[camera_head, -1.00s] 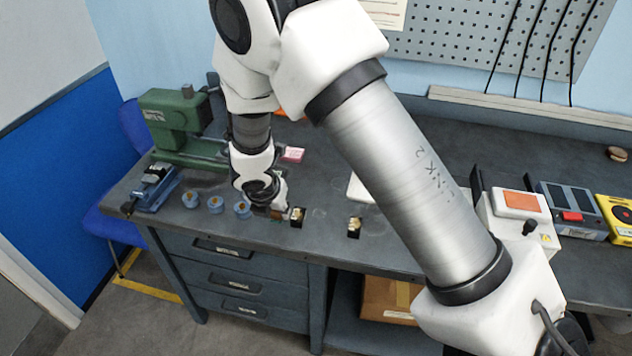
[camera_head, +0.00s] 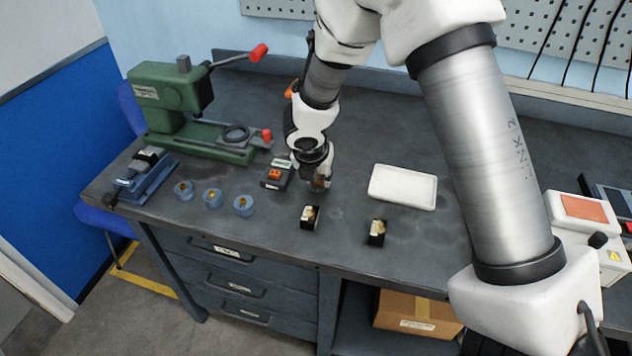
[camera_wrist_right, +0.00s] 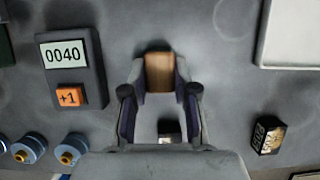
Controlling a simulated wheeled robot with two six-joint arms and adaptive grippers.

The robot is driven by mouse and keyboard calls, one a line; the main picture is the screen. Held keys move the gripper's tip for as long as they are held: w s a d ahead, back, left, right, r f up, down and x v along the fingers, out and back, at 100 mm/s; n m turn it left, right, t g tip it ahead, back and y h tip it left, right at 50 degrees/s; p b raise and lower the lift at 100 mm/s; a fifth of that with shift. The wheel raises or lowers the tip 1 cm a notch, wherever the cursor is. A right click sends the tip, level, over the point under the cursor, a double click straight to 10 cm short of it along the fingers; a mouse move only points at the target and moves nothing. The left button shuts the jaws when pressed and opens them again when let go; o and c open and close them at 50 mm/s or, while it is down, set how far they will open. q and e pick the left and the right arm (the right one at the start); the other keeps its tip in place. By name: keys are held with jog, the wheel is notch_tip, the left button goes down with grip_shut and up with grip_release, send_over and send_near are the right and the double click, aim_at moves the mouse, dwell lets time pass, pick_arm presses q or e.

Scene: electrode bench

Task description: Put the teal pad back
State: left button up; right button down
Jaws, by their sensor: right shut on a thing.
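No teal pad shows in either view. My right gripper (camera_head: 318,182) is above the bench, between the orange-buttoned counter and the white tray. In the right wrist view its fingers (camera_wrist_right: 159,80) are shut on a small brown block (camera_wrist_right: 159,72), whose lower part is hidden. A small black holder with a pale, gold-toned piece (camera_head: 310,216) stands just in front of the gripper. A similar black holder (camera_head: 377,232) stands to its right and shows in the right wrist view (camera_wrist_right: 268,138). My left gripper is not in view.
The counter (camera_head: 276,177) reads 0040 in the wrist view. Several blue pucks (camera_head: 212,198) line the left front. A green press (camera_head: 180,110) stands behind, a blue vise (camera_head: 145,178) at left, a white tray (camera_head: 403,187) at right. Bench between holders and tray is clear.

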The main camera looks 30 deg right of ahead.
jog(key=shift+s+d+f, duration=0.1)
jog(key=shift+s+d, duration=0.05)
jog(key=shift+d, duration=0.1)
jog(key=c, duration=0.9)
grip_release()
jog(key=shift+a, duration=0.1)
jog(key=shift+r, duration=0.4)
jog(key=p+v, duration=0.4)
jog(key=v, duration=0.7)
jog(key=shift+r+p, duration=0.2)
jog(key=shift+p, duration=0.15)
jog(key=shift+s+a, duration=0.1)
